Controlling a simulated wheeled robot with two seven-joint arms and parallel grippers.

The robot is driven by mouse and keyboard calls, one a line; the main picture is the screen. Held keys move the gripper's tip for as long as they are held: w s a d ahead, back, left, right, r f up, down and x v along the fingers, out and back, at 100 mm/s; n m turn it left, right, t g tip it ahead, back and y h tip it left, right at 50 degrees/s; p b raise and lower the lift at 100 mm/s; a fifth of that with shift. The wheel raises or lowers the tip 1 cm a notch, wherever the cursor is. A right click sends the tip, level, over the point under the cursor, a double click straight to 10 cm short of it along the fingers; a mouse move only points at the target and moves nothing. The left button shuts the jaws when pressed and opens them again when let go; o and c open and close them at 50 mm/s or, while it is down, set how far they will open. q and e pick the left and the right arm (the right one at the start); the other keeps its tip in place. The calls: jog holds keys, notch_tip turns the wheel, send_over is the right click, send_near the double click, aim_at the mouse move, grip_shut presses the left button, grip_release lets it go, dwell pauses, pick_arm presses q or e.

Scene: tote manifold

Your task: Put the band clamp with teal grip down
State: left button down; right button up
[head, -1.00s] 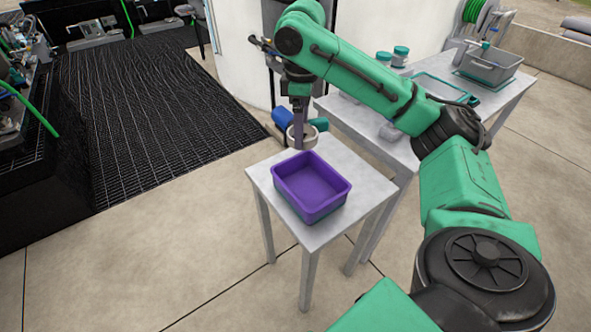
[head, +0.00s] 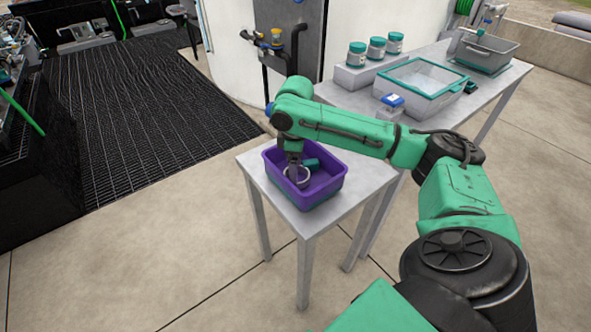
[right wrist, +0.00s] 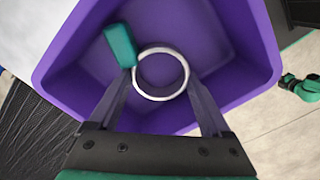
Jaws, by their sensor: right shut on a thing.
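The band clamp, a pale metal ring (right wrist: 162,96) with a teal grip (right wrist: 121,46), is inside the purple tote in the right wrist view. The ring (head: 297,178) and teal grip (head: 311,163) also show in the head view. My right gripper (head: 293,176) reaches down into the tote and is shut on the clamp; in the right wrist view its two fingers (right wrist: 160,103) straddle the near part of the ring. Whether the ring touches the tote floor cannot be told. The purple tote (head: 330,186) stands on a small grey table (head: 345,212). My left gripper is not in view.
A longer table at the back right carries lidded jars (head: 377,47), a clear teal-rimmed box (head: 422,82), a blue-topped item (head: 392,101) and a grey bin (head: 485,52). A black pipe fitting (head: 277,42) stands behind. Black floor grating lies left.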

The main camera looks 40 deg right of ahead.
jog(key=shift+r, duration=0.1)
jog(key=o, duration=1.1)
notch_tip(320, 180, up, 12)
jog(key=p, duration=0.2)
